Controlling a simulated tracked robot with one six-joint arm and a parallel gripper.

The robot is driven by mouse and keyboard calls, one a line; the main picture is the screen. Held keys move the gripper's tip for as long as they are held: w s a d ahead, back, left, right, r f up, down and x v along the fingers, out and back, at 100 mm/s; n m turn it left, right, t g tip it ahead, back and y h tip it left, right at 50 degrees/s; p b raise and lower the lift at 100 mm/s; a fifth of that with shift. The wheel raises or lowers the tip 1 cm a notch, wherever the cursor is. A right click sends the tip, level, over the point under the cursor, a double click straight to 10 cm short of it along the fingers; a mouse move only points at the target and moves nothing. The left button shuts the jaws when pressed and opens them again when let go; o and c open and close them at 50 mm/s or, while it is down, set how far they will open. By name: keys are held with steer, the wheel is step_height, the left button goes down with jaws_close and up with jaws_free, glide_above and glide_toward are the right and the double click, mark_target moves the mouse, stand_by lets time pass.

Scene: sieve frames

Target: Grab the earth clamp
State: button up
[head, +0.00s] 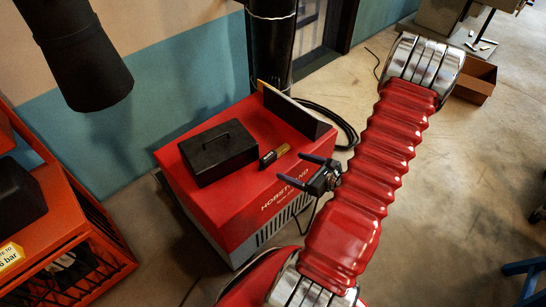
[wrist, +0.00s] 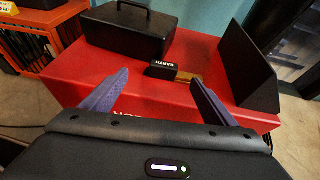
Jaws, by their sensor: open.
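The earth clamp (head: 274,155) is a small black block with a brass-coloured part. It lies on the red top of the machine (head: 235,205), near the front edge. In the wrist view the earth clamp (wrist: 163,72) shows the word EARTH and appears beyond my fingertips, between them. My gripper (head: 290,166) has two dark blue fingers, spread apart and empty. They point toward the clamp from the right in the head view. In the wrist view the fingers of my gripper (wrist: 157,78) frame the clamp from both sides, without visible contact.
A black box with a handle (head: 218,150) stands on the red top, left of the clamp. A black upright panel (head: 297,116) stands at its right back edge. A black cable (head: 340,125) lies behind. An orange rack (head: 95,245) is at left; a cardboard box (head: 475,80) is on the floor.

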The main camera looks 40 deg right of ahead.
steer(key=shift+s+d+f+m, duration=0.3)
steer(key=shift+s+d+f, duration=0.05)
steer(key=shift+d+f, duration=0.1)
steer(key=shift+w, duration=0.1)
glide_toward(271, 158)
steer(key=shift+x, duration=2.25)
steer(key=shift+r, duration=0.1)
steer(key=shift+x, duration=2.6)
steer(key=shift+c, duration=0.5)
steer(key=shift+d, duration=0.1)
steer(key=c, duration=1.3)
